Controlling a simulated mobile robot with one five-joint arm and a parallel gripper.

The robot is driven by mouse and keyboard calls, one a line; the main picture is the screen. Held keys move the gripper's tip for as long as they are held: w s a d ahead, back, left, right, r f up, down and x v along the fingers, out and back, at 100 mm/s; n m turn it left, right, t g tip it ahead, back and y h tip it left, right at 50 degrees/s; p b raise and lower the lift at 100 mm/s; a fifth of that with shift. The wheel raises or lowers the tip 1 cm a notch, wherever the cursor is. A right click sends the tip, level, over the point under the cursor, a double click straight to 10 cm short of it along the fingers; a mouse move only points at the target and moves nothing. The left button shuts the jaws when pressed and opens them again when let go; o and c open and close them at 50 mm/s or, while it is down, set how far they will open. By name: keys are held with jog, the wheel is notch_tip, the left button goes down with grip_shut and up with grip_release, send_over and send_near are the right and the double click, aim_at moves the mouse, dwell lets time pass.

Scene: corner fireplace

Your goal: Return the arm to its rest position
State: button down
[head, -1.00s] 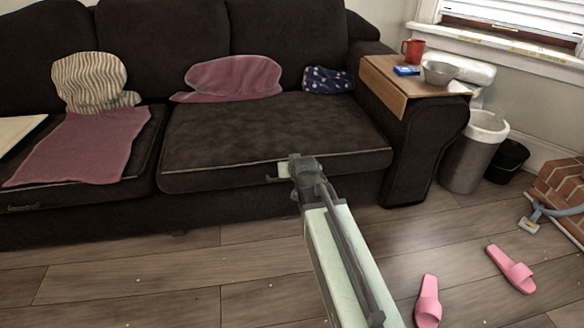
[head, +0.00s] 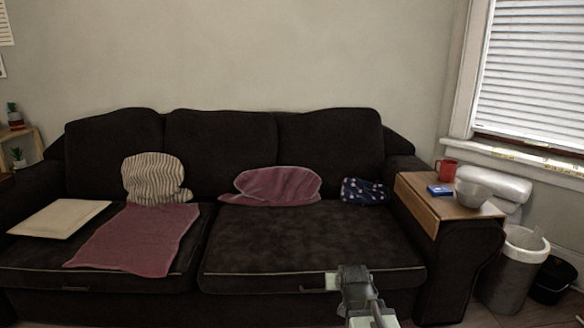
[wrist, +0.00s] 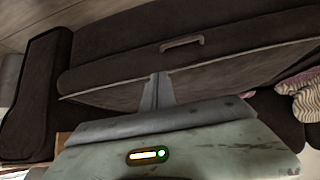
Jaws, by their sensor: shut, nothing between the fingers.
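My gripper (head: 334,282) is in front of the dark sofa (head: 310,245), by the front edge of its right seat cushion in the head view. Most of my arm is below the picture's lower edge. In the wrist view my gripper's fingers (wrist: 157,90) are together with nothing between them. Dark sofa upholstery and a grey handle (wrist: 182,43) show beyond the fingertips, and a gap seems to separate them from the sofa.
A maroon cloth (head: 135,240), a striped cushion (head: 150,180) and a cream board (head: 58,217) lie on the sofa. A wooden armrest tray (head: 418,200) carries a red mug (head: 446,170) and a grey bowl (head: 474,194). A bin (head: 505,275) stands at right.

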jog(key=s+f+g+p, duration=0.25)
jog(key=s+g, duration=0.55)
jog(key=s, duration=0.8)
notch_tip(320, 180, up, 37)
jog(key=s+p, duration=0.1)
jog(key=p, duration=3.6)
jog(key=shift+s+d+r+g, duration=0.15)
jog(key=shift+s+d+g, duration=0.1)
jog(key=shift+g, duration=0.15)
